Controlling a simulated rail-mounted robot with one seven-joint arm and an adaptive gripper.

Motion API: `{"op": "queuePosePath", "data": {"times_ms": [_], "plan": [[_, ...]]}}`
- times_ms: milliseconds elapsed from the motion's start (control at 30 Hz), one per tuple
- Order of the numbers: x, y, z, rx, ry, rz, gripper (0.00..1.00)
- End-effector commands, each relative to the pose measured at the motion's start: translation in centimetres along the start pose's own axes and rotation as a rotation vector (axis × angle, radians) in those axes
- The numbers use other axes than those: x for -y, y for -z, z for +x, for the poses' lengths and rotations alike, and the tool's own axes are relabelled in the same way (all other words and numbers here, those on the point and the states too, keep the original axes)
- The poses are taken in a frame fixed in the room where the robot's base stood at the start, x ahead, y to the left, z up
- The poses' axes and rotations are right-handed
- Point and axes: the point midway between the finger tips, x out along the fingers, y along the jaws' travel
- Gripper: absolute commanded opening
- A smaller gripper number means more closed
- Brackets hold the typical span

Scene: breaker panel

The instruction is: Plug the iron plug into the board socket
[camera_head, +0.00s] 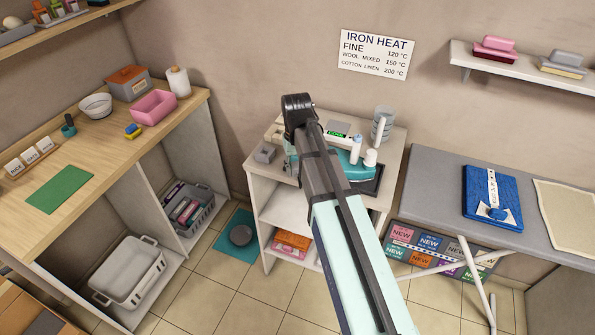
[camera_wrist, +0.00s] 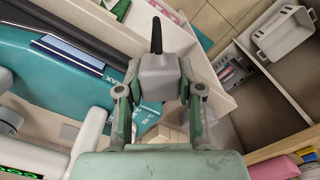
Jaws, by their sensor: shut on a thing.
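A grey, blocky plug (camera_wrist: 158,76) with a black cord leaving its far end is between the fingers of my gripper (camera_wrist: 160,90), which is shut on it. In the head view, the plug (camera_head: 265,154) shows at the left edge of the cabinet top; my arm hides most of the gripper. A pale board with a green lit display (camera_head: 336,134) is at the back of the cabinet top, partly behind my arm. In the wrist view, a white housing (camera_wrist: 92,125) is left of the gripper, apart from the plug. I cannot make out the socket opening.
The teal iron (camera_head: 352,168) is on the cabinet top (camera_head: 388,148), close to my arm. A grey ribbed cup (camera_head: 382,122) and white bottles stand behind it. An ironing board (camera_head: 430,175) with a blue folded cloth (camera_head: 480,190) is at right. A wooden counter (camera_head: 95,150) is at left.

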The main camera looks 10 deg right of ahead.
Motion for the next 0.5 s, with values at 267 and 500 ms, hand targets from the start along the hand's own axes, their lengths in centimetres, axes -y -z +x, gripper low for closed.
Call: {"op": "queuePosePath", "data": {"times_ms": [267,500], "plan": [[-0.2,5.9,-2.2,-0.001,0.0,-0.101,0.0],[-0.4,13.3,-4.4,0.0,0.0,-0.351,0.0]]}}
